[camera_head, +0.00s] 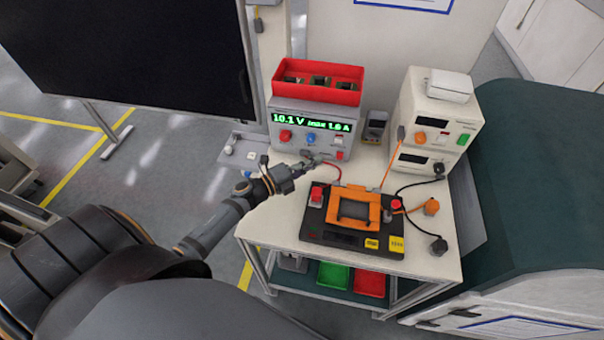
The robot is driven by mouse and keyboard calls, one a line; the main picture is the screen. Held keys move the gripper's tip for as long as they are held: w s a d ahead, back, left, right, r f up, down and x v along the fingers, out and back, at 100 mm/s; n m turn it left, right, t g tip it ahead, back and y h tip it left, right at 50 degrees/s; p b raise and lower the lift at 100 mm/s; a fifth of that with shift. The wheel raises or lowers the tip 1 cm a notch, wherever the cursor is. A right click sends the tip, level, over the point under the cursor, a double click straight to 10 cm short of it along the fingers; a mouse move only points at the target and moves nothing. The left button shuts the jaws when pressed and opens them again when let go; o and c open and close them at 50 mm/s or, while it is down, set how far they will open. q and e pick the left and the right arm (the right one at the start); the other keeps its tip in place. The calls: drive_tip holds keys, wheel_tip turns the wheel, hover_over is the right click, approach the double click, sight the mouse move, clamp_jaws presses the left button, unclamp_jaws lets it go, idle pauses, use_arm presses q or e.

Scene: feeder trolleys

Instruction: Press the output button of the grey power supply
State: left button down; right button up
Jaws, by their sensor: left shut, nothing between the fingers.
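The grey power supply (277,117) stands at the back left of the white trolley top. Its green display (311,123) reads 10.1 V and 1.6 A. My left gripper (313,161) is shut and empty in front of the panel's lower edge, below and left of the red button. I cannot tell whether it touches the panel. My right gripper is not in view.
A red bin (318,93) sits on the supply. A small meter (375,127) and white instruments (404,108) stand to its right. A black and orange fixture (350,238) with cables covers the front of the trolley top (262,233). A dark screen (135,50) is at upper left.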

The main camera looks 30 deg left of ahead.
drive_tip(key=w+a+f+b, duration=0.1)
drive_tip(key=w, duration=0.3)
use_arm(q)
drive_tip(key=s+a+r+p, duration=0.2)
drive_tip(key=s+r+p, duration=0.1)
drive_tip(key=r+p, duration=0.3)
drive_tip(key=shift+s+r, duration=0.2)
drive_tip(key=shift+r, duration=0.25)
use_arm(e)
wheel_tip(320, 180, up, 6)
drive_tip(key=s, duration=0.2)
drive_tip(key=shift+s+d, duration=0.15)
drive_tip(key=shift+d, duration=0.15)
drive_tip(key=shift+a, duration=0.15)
